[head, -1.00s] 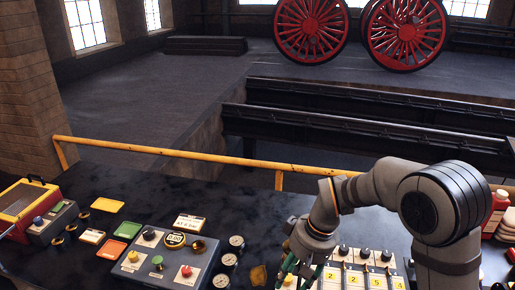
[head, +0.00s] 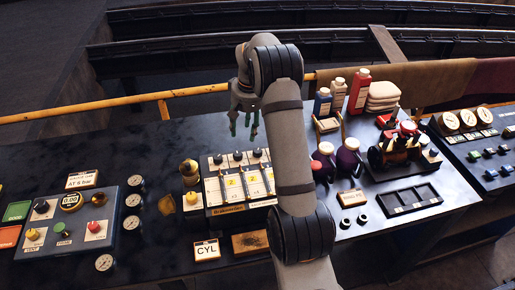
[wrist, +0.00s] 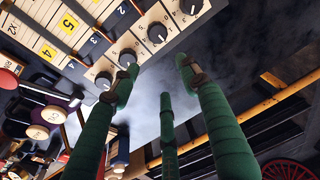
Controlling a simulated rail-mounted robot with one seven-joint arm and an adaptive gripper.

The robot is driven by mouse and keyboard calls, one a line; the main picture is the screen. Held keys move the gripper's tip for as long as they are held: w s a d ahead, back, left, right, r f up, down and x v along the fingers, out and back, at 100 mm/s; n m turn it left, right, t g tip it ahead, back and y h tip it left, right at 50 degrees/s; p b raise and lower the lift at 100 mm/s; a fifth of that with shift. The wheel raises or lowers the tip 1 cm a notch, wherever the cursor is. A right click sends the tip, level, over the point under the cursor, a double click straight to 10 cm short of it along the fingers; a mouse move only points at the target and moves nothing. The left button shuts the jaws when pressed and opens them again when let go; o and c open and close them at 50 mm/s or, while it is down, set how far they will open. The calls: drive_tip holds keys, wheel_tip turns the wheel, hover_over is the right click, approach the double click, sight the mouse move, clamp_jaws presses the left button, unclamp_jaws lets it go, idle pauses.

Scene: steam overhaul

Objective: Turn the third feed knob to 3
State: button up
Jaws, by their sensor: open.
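The feed panel (head: 212,190) is a pale box with yellow number labels and a row of black knobs along its far edge. The third knob from the left (head: 258,153) shows beside my arm, which hides the panel's right end. In the wrist view the panel is turned over and the third knob (wrist: 127,57) is partly overlapped by a green finger. The pointer's setting is too small to read. My gripper (head: 244,125) has green fingers and is open and empty, raised beyond the knob row. In the wrist view the fingers of my gripper (wrist: 160,75) are spread apart.
A brass fitting (head: 189,172) stands just left of the panel, with gauges and a button console (head: 75,222) further left. Purple jugs (head: 347,157) and bottles stand to the right. A yellow rail (head: 130,105) runs behind. The bench beyond the knobs is mostly clear.

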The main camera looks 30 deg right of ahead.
sight(257, 150)
drive_tip(key=s+d+r+m+g, duration=0.2)
drive_tip(key=s+d+m, duration=0.1)
drive_tip(key=m, duration=0.1)
wheel_tip(257, 150, down, 10)
drive_tip(key=shift+s+r+p, duration=0.1)
drive_tip(key=shift+s+p, duration=0.05)
drive_tip(key=shift+p, duration=0.65)
drive_tip(key=shift+d, duration=0.1)
drive_tip(key=c, duration=0.3)
drive_tip(key=c, duration=0.8)
clamp_jaws()
